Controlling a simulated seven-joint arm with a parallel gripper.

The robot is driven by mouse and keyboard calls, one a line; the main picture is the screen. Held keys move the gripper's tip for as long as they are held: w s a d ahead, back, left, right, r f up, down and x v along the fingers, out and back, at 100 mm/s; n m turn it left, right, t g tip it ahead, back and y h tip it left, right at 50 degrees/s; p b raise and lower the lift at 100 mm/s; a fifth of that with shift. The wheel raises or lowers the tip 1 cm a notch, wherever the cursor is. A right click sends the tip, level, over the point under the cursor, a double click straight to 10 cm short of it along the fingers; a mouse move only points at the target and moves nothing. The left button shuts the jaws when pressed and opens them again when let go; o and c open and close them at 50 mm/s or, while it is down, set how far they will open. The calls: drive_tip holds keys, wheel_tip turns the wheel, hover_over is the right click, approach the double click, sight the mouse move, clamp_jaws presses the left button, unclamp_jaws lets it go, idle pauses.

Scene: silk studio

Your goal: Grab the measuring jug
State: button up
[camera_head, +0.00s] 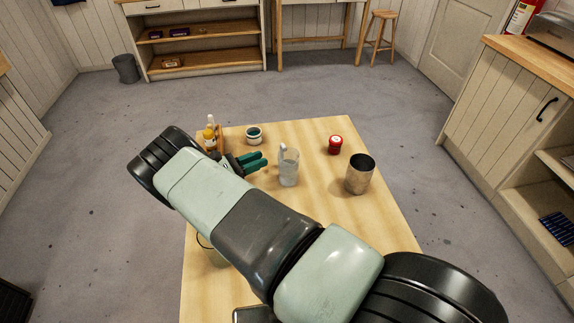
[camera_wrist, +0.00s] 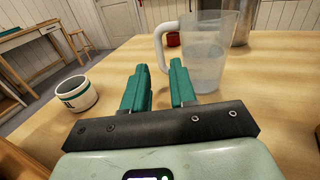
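The measuring jug (camera_head: 289,168) is a clear, see-through vessel with a pale handle. It stands upright near the middle of the wooden table (camera_head: 323,216). In the wrist view the jug (camera_wrist: 208,55) is ahead and to the right, with its handle on the left, towards my fingers. My gripper (camera_head: 262,161) has green fingers and is just left of the jug in the head view. In the wrist view the gripper (camera_wrist: 160,72) is open, with an empty gap between its fingers. The right finger overlaps the jug's lower left in the picture; I cannot tell whether they touch.
A metal cup (camera_head: 359,175) and a small red jar (camera_head: 335,145) stand right of the jug. A white jar with a green band (camera_head: 254,135) is behind my gripper. A yellow-and-white bottle (camera_head: 210,137) is at the table's left.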

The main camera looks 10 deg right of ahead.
drive_tip(key=x, duration=0.7)
drive_tip(key=shift+d+r, duration=0.15)
drive_tip(key=shift+r, duration=0.05)
clamp_jaws()
drive_tip(key=shift+w, duration=0.1)
